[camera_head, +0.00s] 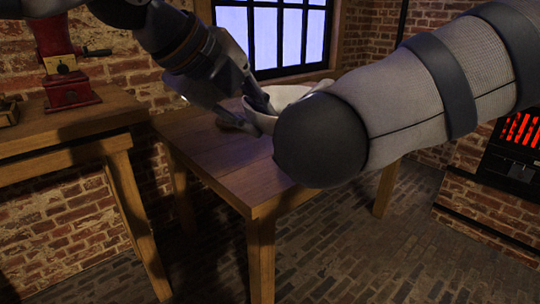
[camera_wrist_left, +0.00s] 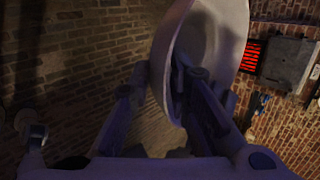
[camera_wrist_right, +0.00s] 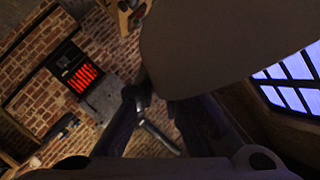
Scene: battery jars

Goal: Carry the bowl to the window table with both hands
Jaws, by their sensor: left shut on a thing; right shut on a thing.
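The white bowl (camera_head: 287,95) is over the far part of the wooden window table (camera_head: 215,165), partly hidden by my arms. I cannot tell whether it touches the tabletop. My left gripper (camera_head: 262,112) is shut on the bowl's left rim; the left wrist view shows the fingers (camera_wrist_left: 162,78) on both sides of the wall of the bowl (camera_wrist_left: 220,35). My right gripper is hidden behind my right arm in the head view. In the right wrist view its fingers (camera_wrist_right: 158,98) are shut on the edge of the bowl (camera_wrist_right: 205,45).
A wooden side table (camera_head: 70,125) at the left holds a red grinder (camera_head: 65,60). The barred window (camera_head: 275,35) is behind the window table. A dark unit with glowing red bars (camera_head: 520,130) is at the right. The tabletop's near part looks clear.

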